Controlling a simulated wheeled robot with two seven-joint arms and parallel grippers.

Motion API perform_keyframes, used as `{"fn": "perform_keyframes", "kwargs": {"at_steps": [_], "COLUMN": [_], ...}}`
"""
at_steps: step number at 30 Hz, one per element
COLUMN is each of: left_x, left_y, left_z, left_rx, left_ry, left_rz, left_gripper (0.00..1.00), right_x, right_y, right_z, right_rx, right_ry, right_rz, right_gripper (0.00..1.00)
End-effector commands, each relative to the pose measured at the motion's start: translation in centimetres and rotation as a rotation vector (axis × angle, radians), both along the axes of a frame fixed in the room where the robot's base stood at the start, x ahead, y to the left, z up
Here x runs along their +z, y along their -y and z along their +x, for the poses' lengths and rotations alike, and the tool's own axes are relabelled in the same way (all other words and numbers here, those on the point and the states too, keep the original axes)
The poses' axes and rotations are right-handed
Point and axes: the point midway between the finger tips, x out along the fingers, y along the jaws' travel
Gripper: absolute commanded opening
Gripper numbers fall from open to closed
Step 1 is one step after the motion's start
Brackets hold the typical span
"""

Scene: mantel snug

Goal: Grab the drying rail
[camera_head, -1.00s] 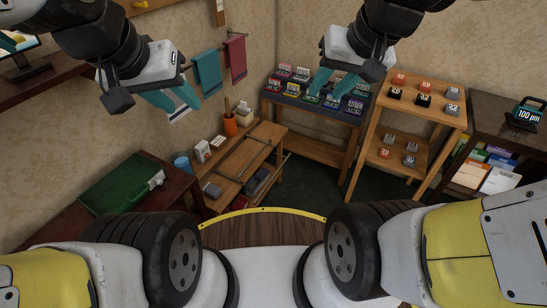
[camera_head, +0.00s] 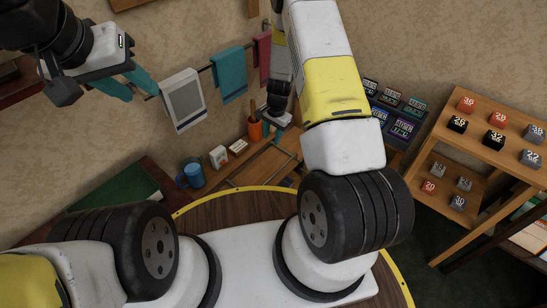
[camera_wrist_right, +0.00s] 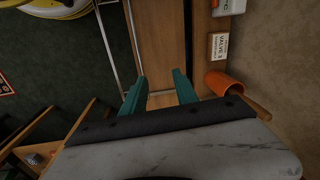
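The drying rail (camera_head: 205,67) looks to be the thin dark bar along the wall in the head view. A grey-and-white towel (camera_head: 183,101), a teal towel (camera_head: 230,73) and a red towel (camera_head: 263,48) hang from it, partly covering it. My left gripper (camera_head: 127,83) is open and empty near the grey towel's left end. My right gripper (camera_wrist_right: 158,90) is open in the wrist view, above a wooden bench with thin metal bars (camera_wrist_right: 107,45) along it; nothing shows held between its fingers.
An orange cup (camera_wrist_right: 225,82) lies close right of my right gripper in the wrist view. A blue mug (camera_head: 191,175) and small boxes (camera_head: 218,157) stand by the bench. Shelves with numbered blocks (camera_head: 497,134) are at right. My right arm hides part of the bench and back rack.

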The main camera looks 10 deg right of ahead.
Motion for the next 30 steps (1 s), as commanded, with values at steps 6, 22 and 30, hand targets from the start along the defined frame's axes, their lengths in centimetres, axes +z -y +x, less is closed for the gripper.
{"fn": "perform_keyframes", "kwargs": {"at_steps": [6,22,30], "left_x": [0.0,0.0,0.0], "left_y": [0.0,0.0,0.0], "left_z": [0.0,0.0,0.0], "left_rx": [0.0,0.0,0.0], "left_ry": [0.0,0.0,0.0], "left_rz": [0.0,0.0,0.0], "left_gripper": [0.36,0.36,0.36], "right_x": [-9.6,-16.7,-19.7], "right_y": [1.0,1.2,1.0], "right_z": [-2.2,-3.1,-3.1], "right_rx": [-0.08,-0.101,-0.101], "right_ry": [-0.068,-0.084,-0.082], "right_rz": [-0.05,-0.065,-0.065], "right_gripper": [0.35,0.35,0.35]}}
